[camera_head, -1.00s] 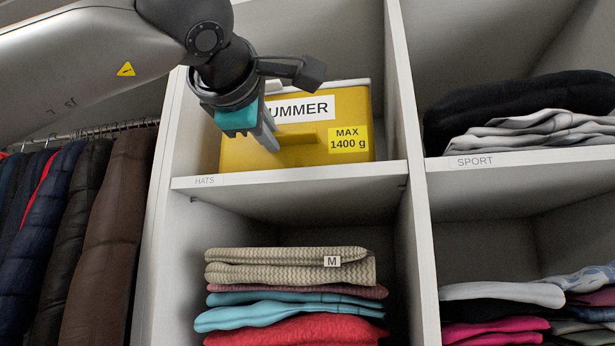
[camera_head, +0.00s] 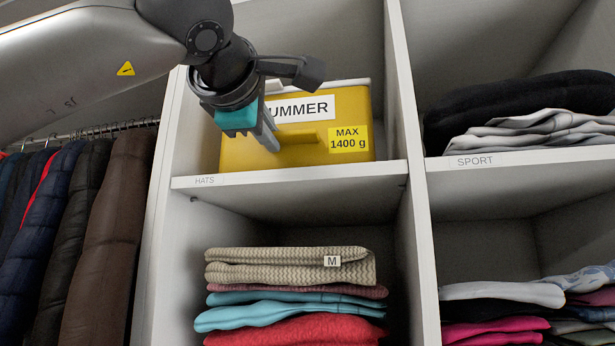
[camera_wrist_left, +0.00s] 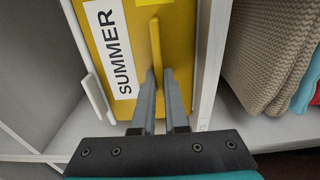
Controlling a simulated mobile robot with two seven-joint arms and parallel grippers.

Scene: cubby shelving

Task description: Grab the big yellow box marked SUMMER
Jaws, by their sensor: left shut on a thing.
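The big yellow box (camera_head: 340,112) with a white SUMMER label and a yellow "MAX 1400 g" label stands in the cubby marked HATS. It also shows in the left wrist view (camera_wrist_left: 183,40). A yellow handle (camera_head: 304,136) sticks out from its front; the handle shows in the left wrist view too (camera_wrist_left: 156,45). My left gripper (camera_head: 272,146) is in front of the box and hides part of its front and label. In the left wrist view its two fingers (camera_wrist_left: 161,80) are shut on the handle's end. My right gripper is not in view.
The HATS shelf edge (camera_head: 290,175) runs below the box, with side walls close by. Folded knitwear (camera_head: 290,265) lies in the cubby below. Folded clothes (camera_head: 520,120) lie on the SPORT shelf at right. Hanging jackets (camera_head: 100,230) are at left.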

